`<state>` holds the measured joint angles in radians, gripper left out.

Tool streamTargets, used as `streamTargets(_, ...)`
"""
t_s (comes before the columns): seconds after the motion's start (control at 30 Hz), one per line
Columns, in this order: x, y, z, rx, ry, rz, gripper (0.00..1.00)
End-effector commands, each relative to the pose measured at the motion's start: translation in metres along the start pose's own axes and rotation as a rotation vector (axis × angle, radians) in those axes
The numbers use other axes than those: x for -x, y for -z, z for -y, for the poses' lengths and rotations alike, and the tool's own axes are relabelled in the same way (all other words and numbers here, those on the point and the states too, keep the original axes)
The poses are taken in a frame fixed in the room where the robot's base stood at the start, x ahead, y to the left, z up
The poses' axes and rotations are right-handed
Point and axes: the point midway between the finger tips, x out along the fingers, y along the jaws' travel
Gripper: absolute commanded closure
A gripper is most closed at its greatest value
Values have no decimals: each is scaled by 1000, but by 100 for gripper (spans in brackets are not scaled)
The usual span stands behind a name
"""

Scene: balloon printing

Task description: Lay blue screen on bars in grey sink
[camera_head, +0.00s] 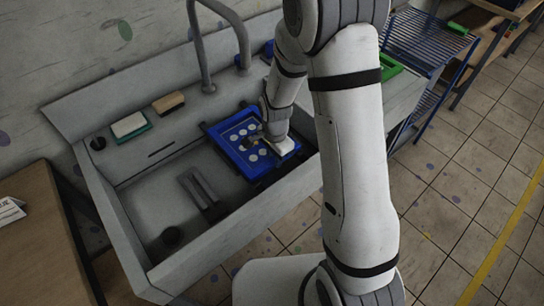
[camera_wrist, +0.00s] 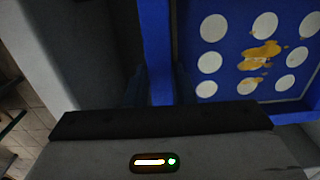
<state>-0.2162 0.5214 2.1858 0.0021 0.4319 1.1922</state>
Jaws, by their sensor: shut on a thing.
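The blue screen (camera_head: 222,146), a blue frame with a lighter blue face and several white dots, is in the right part of the grey sink (camera_head: 107,200). It looks roughly level, over dark bars (camera_head: 206,128) whose ends show at its edges. I cannot tell whether it rests fully on them. My gripper (camera_head: 254,138) is shut on the screen's frame. In the wrist view, the frame edge (camera_wrist: 158,35) runs between the dark fingers (camera_wrist: 160,88), and the screen's dotted face (camera_wrist: 238,66) carries yellow-orange smears. My arm hides part of the screen's right side.
A faucet (camera_head: 205,50) rises behind the sink. A white-and-green block (camera_head: 130,126) and a brown brush-like block (camera_head: 168,102) lie on the back ledge. A blue rack (camera_head: 425,40) stands right.

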Motion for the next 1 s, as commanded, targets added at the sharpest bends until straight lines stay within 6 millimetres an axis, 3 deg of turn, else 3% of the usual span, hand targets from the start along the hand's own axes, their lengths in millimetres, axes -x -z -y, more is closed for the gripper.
streamTargets(0.13, -2, 0, 0, 0, 1, 0, 100)
streamTargets(0.17, -2, 0, 0, 0, 1, 0, 76)
streamTargets(0.47, -2, 0, 0, 0, 0, 0, 52)
streamTargets(0.77, 2, 0, 0, 0, 1, 0, 52)
streamTargets(1.0, 37, 0, 0, 0, 5, -2, 52)
